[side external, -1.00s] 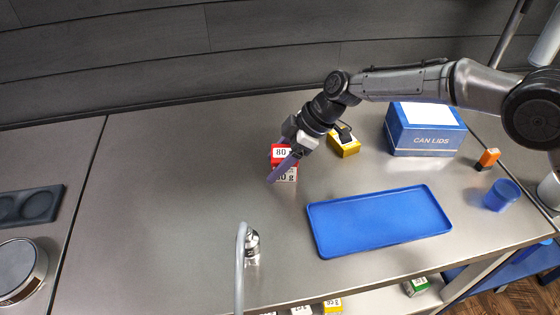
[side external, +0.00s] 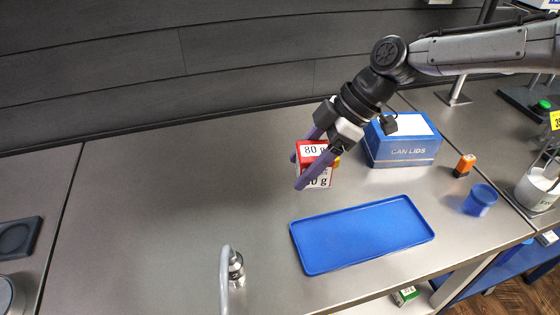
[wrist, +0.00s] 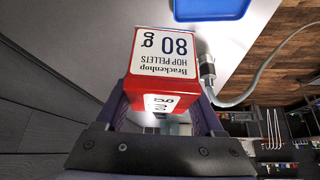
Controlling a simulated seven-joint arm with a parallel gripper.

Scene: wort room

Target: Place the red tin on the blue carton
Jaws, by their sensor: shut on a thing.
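My gripper (side external: 300,171) is shut on the red tin (side external: 311,148), a red box-shaped pack with white labels. It holds the tin above the worktop, left of the blue carton. In the wrist view the tin (wrist: 165,58) sits between the two purple fingers and its label reads "80 g HOP PELLETS". The blue carton (side external: 401,153), marked CAN LIDS and with a white top, stands at the back right of the worktop. My gripper and wrist hide part of its left side.
A blue tray (side external: 362,233) lies in front of the carton. An orange item (side external: 465,165) and a blue cup (side external: 480,199) stand right of it. A yellow thing shows slightly behind the tin.

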